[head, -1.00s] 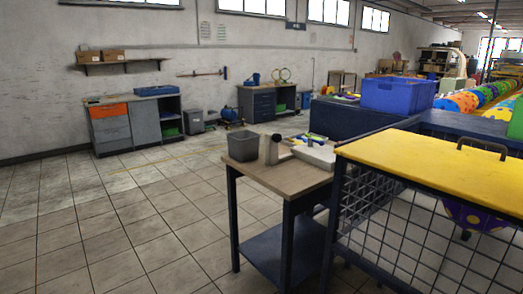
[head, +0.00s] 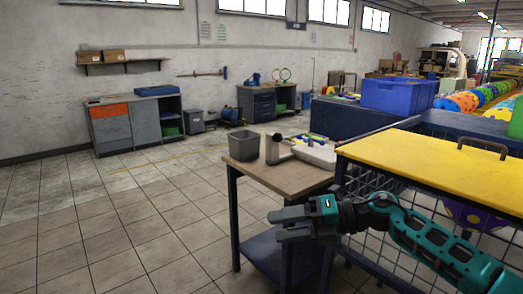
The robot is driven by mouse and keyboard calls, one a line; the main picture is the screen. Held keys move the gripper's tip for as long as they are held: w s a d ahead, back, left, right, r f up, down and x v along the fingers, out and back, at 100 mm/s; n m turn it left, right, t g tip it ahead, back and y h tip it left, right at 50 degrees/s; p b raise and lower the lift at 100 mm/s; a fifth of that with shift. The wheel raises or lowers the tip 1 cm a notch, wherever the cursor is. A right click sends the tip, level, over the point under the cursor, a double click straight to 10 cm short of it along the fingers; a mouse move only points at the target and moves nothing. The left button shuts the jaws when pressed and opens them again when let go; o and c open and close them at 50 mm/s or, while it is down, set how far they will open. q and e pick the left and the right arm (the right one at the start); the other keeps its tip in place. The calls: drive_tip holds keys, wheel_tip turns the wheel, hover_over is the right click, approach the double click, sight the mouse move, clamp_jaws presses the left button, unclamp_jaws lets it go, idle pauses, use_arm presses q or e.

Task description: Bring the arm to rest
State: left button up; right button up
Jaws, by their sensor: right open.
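My right arm comes in from the lower right, in front of the wire-mesh cage. My right gripper (head: 277,225) is open and empty, with its fingers pointing left in front of the small table's legs. It is nearer to me than the table and below the level of its top. My left gripper is not in view.
A yellow-topped mesh cage (head: 430,165) stands to the right. A blue crate (head: 392,96) is behind it. The tiled floor (head: 120,225) at left is clear.

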drive_tip(key=s+a+f+m+t+y, duration=0.3)
drive_tip(key=s+a+m+t+y, duration=0.15)
drive_tip(key=m, duration=0.35)
drive_tip(key=s+d+f+m+t+h, duration=0.2)
drive_tip(key=s+d+f+m+h, duration=0.6)
drive_tip(key=s+f+m, duration=0.2)
drive_tip(key=s+d+f+m+t+h, duration=0.2)
drive_tip(key=s+d+f+m+h, duration=0.7)
drive_tip(key=f+m, duration=0.6)
drive_tip(key=shift+s+d+m, duration=0.2)
drive_tip(key=shift+s+m, duration=0.5)
drive_tip(key=shift+m, duration=0.5)
drive_tip(key=shift+f+t+h, duration=0.1)
drive_tip(key=shift+t+h, duration=0.15)
